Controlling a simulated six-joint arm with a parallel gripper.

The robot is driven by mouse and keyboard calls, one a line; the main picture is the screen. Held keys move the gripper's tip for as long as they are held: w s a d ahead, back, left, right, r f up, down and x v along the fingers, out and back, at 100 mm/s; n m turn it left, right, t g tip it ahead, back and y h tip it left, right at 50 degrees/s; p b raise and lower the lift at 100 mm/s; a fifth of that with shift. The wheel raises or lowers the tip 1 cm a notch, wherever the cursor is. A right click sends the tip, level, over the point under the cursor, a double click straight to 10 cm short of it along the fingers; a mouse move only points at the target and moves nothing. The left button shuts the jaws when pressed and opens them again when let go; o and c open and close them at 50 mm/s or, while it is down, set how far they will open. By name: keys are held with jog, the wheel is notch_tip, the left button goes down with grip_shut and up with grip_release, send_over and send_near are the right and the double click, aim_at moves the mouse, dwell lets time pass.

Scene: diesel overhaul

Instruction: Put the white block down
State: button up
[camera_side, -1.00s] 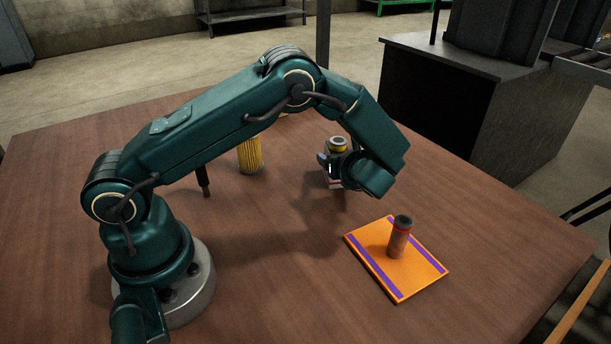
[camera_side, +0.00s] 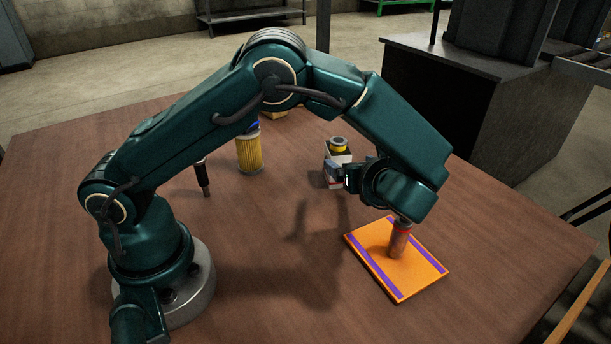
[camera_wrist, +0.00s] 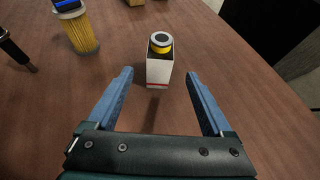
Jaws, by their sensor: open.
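The white block (camera_wrist: 158,72) stands upright on the wooden table in the wrist view, with a red stripe near its base. A yellow and grey ring-shaped part (camera_wrist: 160,42) sits on top of it. In the side view the white block (camera_side: 335,175) is partly hidden behind my gripper (camera_side: 340,178). In the wrist view my gripper (camera_wrist: 158,88) is open and empty. Its blue fingers point toward the block, which lies ahead of the fingertips and apart from them.
An orange board (camera_side: 376,265) with purple stripes holds a upright brown cylinder (camera_side: 398,244), close below my wrist. A yellow pleated filter (camera_side: 250,154) and a dark injector-like part (camera_side: 204,178) stand farther left. The table's front middle is clear.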

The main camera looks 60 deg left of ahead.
jog(key=s+d+r+n+h, duration=0.1)
jog(key=s+r+n+h, duration=0.3)
jog(key=s+n, duration=0.5)
jog(key=s+d+r+n+h, duration=0.2)
jog(key=s+n+h, duration=0.5)
jog(key=n, duration=0.6)
jog(key=s+r, duration=0.1)
jog(key=s, duration=0.1)
jog(key=shift+s+d+r+n+t+h, duration=0.25)
jog(key=shift+s+r+n+t+h, duration=0.05)
jog(key=shift+r+h, duration=0.1)
